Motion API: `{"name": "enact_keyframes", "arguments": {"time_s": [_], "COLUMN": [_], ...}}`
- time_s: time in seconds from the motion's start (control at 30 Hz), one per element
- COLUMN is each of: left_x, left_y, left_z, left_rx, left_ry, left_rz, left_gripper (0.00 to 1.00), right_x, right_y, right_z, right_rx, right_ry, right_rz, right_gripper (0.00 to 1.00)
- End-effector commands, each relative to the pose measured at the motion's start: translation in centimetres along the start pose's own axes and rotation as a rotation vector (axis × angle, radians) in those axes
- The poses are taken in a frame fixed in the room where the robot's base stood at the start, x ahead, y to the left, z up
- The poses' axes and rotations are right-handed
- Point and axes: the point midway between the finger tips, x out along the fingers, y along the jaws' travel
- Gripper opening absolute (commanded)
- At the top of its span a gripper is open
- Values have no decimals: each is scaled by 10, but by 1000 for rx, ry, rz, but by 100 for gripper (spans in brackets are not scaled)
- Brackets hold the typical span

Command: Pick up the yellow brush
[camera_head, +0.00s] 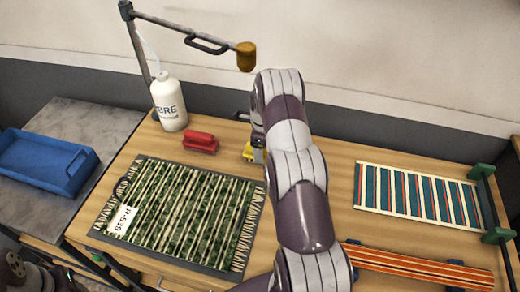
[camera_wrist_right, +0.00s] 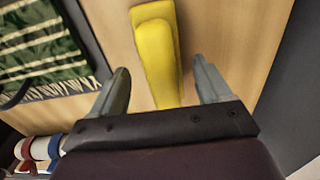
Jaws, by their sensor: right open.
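The yellow brush (camera_head: 250,154) lies on the wooden table behind the green rug, mostly hidden by my right arm in the head view. In the right wrist view the yellow brush (camera_wrist_right: 157,55) runs lengthwise from the top edge down between the fingers. My right gripper (camera_wrist_right: 161,72) is open, one finger on each side of the brush, with gaps visible on both sides. In the head view only part of that gripper shows beside the arm's end.
A red brush (camera_head: 200,141) and a white bottle (camera_head: 169,103) stand left of the yellow brush. A post arm with a brown end (camera_head: 246,56) overhangs the table's back. A fringed green rug (camera_head: 190,215) lies in front, a striped rug (camera_head: 415,195) right, a blue tray (camera_head: 78,172) far left.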

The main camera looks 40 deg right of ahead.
Motion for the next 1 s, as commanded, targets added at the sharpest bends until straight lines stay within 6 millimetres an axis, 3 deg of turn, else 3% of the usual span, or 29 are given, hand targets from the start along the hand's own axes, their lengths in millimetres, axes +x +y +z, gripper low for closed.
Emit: {"name": "enact_keyframes", "arguments": {"time_s": [0.03, 0.17, 0.37, 0.57, 0.6, 0.87, 1.0], "left_x": [-9, -10, -9, -9, -9, -8, -2], "left_y": [0, 0, 0, 0, 0, 0, 0], "left_z": [-1, -2, -1, -1, -1, -1, 0], "left_rx": [0, 0, 0, 0, 0, 0, 0], "left_ry": [1, 1, 0, 1, 1, 1, 1], "left_rz": [0, 0, 0, 0, 0, 0, 0], "left_gripper": [43, 43, 43, 43, 43, 43, 43], "right_x": [5, 21, 24, 24, 24, 23, 13], "right_y": [1, 0, 0, 0, 0, 0, -1], "right_z": [0, 0, 0, 0, 0, 0, 1], "right_rx": [0, -1, -2, -3, -3, -3, -3], "right_ry": [1, 0, 0, 0, 0, 0, -1], "right_rz": [2, -1, -3, -2, -2, -3, -4], "right_gripper": [78, 78, 78, 16, 12, 12, 12]}}
